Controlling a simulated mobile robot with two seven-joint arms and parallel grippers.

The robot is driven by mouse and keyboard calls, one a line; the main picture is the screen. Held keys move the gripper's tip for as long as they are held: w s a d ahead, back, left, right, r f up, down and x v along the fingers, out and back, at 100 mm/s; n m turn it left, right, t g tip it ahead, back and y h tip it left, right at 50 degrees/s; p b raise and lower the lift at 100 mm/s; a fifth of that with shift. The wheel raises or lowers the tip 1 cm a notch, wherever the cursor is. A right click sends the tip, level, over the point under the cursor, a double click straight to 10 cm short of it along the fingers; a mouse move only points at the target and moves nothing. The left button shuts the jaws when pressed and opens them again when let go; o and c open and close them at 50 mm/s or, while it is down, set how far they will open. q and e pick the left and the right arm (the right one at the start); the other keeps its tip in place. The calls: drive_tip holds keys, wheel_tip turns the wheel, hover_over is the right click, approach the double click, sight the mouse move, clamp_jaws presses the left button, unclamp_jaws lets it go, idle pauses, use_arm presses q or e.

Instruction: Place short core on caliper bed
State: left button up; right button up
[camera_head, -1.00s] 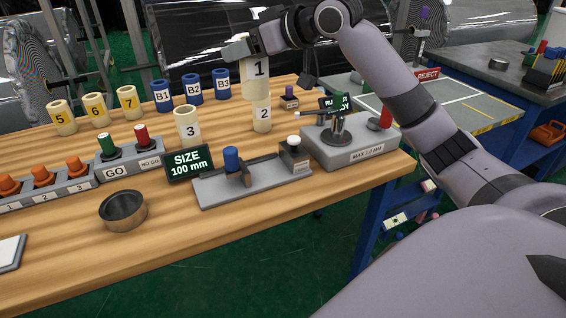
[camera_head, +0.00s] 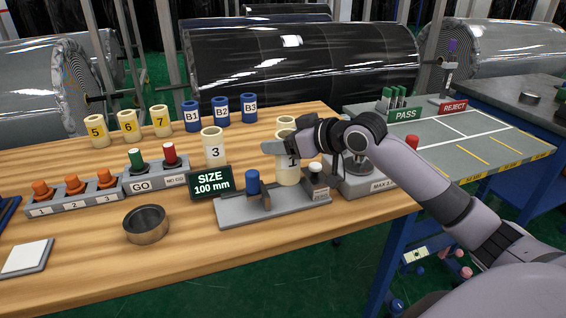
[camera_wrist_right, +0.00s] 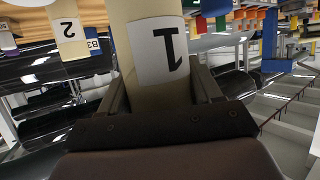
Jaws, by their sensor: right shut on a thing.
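My right gripper (camera_head: 288,147) is shut on the cream core labelled 1 (camera_head: 288,174). The wrist view shows this core (camera_wrist_right: 155,85) between both fingers, its label upside down there. In the head view the core is upright over the grey caliper bed (camera_head: 245,209), between the blue-topped block and the jaw with the white knob. I cannot tell whether its bottom touches the bed. The size display (camera_head: 211,182) behind the bed reads 100 mm. My left gripper is out of view.
Core 3 (camera_head: 213,150) stands behind the display; core 2 (camera_head: 286,122) is mostly hidden behind my gripper. A dark ring (camera_head: 146,225) sits front left. The GO and NO GO gauges (camera_head: 155,174) stand left. The grey MAX-labelled device (camera_head: 370,184) is close on the right.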

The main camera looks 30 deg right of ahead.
sight(284, 160)
drive_tip(key=shift+f, duration=2.5)
drive_tip(key=shift+f, duration=0.2)
drive_tip(key=o, duration=1.1)
drive_tip(key=shift+r, duration=0.15)
drive_tip(key=shift+s+r, duration=0.1)
drive_tip(key=shift+s, duration=0.05)
drive_tip(key=shift+b+v, duration=0.6)
drive_tip(key=shift+v, duration=5.25)
